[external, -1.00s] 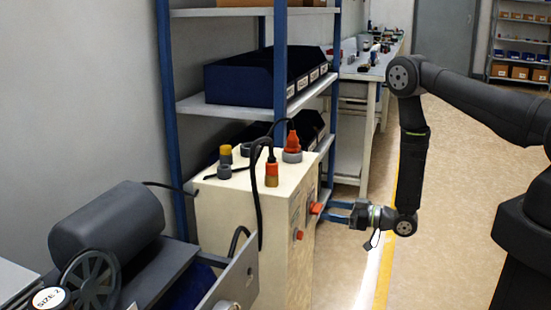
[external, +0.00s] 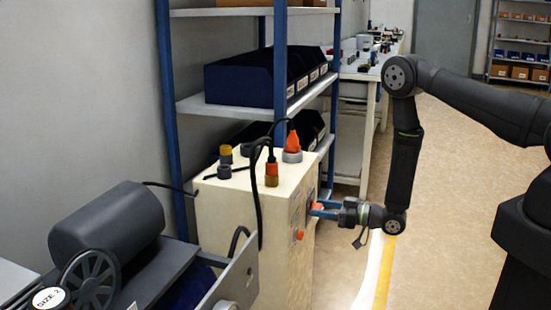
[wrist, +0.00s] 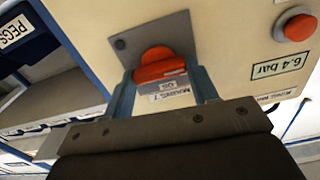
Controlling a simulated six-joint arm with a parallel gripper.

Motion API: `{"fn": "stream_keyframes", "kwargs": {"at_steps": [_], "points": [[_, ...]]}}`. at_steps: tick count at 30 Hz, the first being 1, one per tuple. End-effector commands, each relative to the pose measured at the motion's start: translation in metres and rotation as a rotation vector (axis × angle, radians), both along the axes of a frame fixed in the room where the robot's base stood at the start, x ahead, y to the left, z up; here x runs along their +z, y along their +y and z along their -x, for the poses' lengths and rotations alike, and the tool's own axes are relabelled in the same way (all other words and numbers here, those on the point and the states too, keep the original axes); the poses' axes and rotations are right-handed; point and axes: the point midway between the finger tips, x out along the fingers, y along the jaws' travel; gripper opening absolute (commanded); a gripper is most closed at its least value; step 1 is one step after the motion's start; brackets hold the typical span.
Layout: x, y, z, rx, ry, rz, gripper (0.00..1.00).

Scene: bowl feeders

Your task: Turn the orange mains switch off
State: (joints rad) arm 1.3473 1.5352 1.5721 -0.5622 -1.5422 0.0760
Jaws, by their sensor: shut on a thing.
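The orange mains switch (wrist: 158,66) sits on a grey plate on the pale cabinet's face. In the wrist view its handle lies between my two blue fingers. My gripper (wrist: 160,88) is shut on the handle, one finger on each side. In the external view the switch (external: 315,207) shows as a small orange patch at the tips of my gripper (external: 321,209), partly covered by the fingers. A white label (wrist: 170,92), upside down in the wrist view, is partly hidden behind my gripper. The exact angle of the handle is hard to tell.
Shelving (external: 240,107) stands behind.

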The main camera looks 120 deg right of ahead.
Motion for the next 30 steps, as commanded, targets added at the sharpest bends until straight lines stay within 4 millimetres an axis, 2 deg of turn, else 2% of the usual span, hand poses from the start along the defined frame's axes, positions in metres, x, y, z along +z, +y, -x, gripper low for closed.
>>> {"fn": "stream_keyframes", "kwargs": {"at_steps": [12, 13, 15, 16, 25, 30], "points": [[0.0, 0.0, 0.0, 0.0, 0.053, 0.052, 0.3], [0.0, 0.001, 0.0, 0.0, 0.053, 0.052, 0.59], [0.0, 0.0, 0.0, 0.0, 0.053, 0.052, 0.72], [0.0, 0.0, 0.0, 0.0, 0.053, 0.052, 0.75], [0.0, 0.001, 0.001, 0.0, 0.052, 0.051, 0.75], [-0.001, 0.014, 0.015, -0.003, 0.053, 0.049, 0.75]]}}
